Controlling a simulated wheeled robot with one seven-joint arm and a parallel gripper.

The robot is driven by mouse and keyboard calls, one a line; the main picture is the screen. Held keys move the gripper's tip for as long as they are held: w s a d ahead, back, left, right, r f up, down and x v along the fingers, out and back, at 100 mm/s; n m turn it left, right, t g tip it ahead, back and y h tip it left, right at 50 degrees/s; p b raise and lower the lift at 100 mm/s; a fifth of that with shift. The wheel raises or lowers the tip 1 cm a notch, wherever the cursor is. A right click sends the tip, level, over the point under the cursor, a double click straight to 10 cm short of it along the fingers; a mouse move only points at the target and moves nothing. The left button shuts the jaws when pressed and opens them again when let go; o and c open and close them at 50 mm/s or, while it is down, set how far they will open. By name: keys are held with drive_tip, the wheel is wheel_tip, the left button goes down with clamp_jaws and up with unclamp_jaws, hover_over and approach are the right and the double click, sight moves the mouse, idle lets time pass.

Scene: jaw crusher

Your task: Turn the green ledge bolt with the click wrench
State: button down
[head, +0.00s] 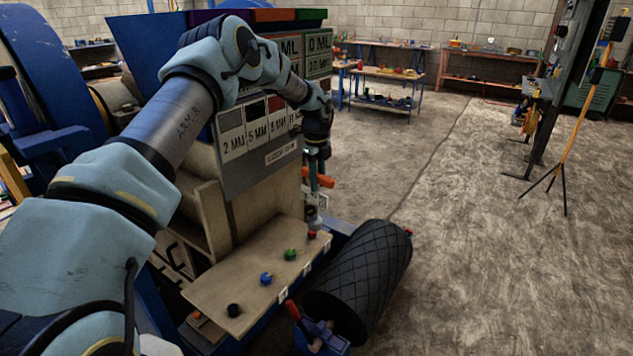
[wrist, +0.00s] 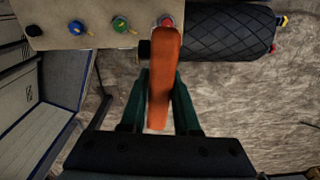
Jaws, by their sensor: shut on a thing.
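The wooden ledge (head: 225,285) carries a row of bolts: black (head: 233,310), blue (head: 266,279), green (head: 290,254) and red (head: 311,234). In the wrist view, the green bolt (wrist: 120,23) stands left of the orange handle, between the blue bolt (wrist: 75,27) and the red bolt (wrist: 167,20). My gripper (head: 318,162) is above the far end of the ledge. It is shut on the orange handle (wrist: 165,75), which I take to be the click wrench. The handle also shows in the head view (head: 322,180). The wrench's working end is not clear, and the handle is apart from the green bolt.
A black ribbed roller (head: 365,275) lies right of the ledge. A grey panel with size labels (head: 258,138) rises behind it. The floor to the right (head: 480,260) is open, with a yellow tripod stand (head: 565,160) and workbenches further back.

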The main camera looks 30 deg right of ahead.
drive_tip(key=shift+s+r, duration=0.25)
drive_tip(key=shift+s, duration=0.2)
drive_tip(key=shift+d+f, duration=0.1)
drive_tip(key=shift+f, duration=0.05)
drive_tip(key=shift+s, duration=0.1)
